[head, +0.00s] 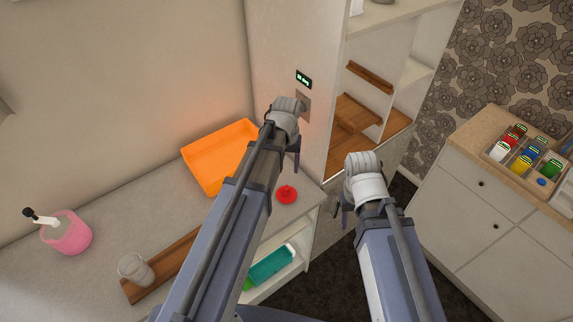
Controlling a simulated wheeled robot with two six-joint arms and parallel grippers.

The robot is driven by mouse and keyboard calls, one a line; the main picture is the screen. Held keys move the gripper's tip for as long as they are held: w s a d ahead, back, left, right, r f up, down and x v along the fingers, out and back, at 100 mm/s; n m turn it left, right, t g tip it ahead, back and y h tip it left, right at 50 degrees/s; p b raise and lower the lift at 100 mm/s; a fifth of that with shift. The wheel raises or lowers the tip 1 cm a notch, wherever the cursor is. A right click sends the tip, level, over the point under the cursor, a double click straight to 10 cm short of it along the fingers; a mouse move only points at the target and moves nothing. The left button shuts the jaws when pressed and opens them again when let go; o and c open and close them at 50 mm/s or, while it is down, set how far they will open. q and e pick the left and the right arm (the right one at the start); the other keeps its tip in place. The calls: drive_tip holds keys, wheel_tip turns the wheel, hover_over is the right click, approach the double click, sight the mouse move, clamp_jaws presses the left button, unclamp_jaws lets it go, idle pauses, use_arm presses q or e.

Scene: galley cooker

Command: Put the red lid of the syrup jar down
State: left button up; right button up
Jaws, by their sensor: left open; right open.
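The red lid (287,194) lies on the light counter (235,200) near its right-hand end, with a small knob on top. My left gripper (284,145) is above and beyond the lid in the picture, open, and mostly hidden by its own arm. It is apart from the lid, and nothing shows in it. My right gripper (344,211) is open, to the right of the lid and past the counter's end. Its fingers are partly hidden behind its wrist. I cannot pick out the syrup jar.
An orange tray (211,181) sits at the counter's back. A pink pot (66,236), a glass (134,268) and a wooden board (180,255) are to the left. A teal box (271,265) is on a shelf below. A divided tray (510,172) of coloured jars stands on the right cabinet.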

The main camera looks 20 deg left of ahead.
use_arm(q)
drive_tip(key=s+d+m+y, duration=0.1)
drive_tip(key=s+d+m, duration=0.4)
drive_tip(key=s+d, duration=0.5)
drive_tip(key=s, duration=0.4)
drive_tip(key=shift+s+d, duration=0.15)
drive_tip(key=shift+d, duration=0.1)
wheel_tip(320, 180, down, 5)
drive_tip(key=b, duration=0.5)
